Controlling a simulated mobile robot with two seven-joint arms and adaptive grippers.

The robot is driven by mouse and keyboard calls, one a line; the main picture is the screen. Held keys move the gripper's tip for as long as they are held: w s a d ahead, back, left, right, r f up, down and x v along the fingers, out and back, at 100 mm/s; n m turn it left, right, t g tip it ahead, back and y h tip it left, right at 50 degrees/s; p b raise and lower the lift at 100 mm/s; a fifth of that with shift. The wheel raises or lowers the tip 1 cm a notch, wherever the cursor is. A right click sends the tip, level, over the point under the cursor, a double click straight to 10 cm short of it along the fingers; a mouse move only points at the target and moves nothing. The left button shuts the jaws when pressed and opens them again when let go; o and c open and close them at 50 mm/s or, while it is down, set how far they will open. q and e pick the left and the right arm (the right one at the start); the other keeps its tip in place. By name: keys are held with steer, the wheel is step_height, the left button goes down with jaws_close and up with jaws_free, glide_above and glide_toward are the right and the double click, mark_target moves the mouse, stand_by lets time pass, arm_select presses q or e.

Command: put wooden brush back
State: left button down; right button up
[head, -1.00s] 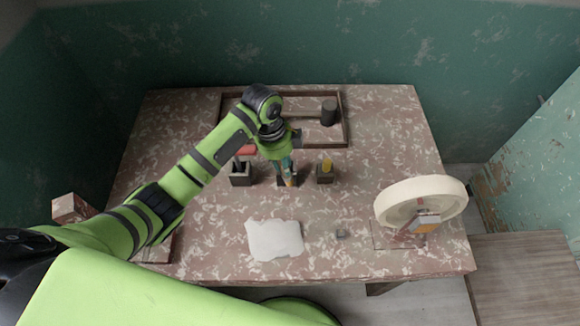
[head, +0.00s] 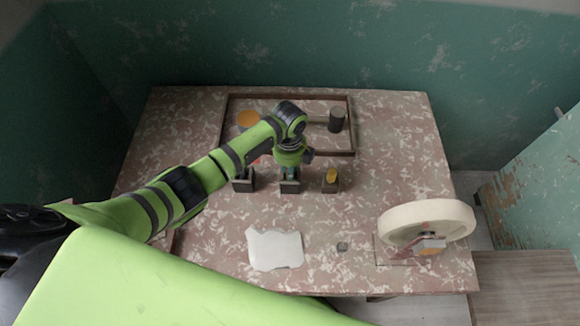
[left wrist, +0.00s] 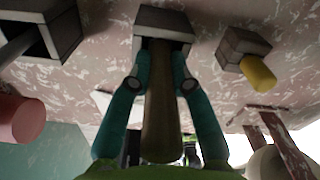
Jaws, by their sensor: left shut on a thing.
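My left gripper (head: 290,176) is over the middle one of three dark block holders in the head view. In the left wrist view, the left gripper's teal fingers (left wrist: 157,85) are shut on the wooden brush (left wrist: 159,115), whose brown handle runs between them. The brush's far end meets the opening of the middle holder (left wrist: 163,20), which also shows in the head view (head: 290,188). It looks to be inside the opening, but I cannot tell how deep. The gripper and arm mostly hide the brush in the head view. My right gripper is not in view.
The left holder (head: 243,184) and the right holder (head: 331,186), with a yellow-topped tool (head: 331,174), flank the middle one. A framed tray (head: 352,135) with a dark mallet head (head: 336,120) lies behind. A white slab (head: 275,249), small grey block (head: 342,246) and wheel (head: 428,220) are nearer.

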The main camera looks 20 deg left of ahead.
arm_select(q)
steer(key=c, duration=1.1)
jaws_free()
steer(key=shift+f, duration=0.1)
step_height(320, 180, up, 11)
steer(key=shift+a+r+b, duration=0.1)
steer(key=shift+b, duration=0.65)
steer(key=shift+r, duration=0.45)
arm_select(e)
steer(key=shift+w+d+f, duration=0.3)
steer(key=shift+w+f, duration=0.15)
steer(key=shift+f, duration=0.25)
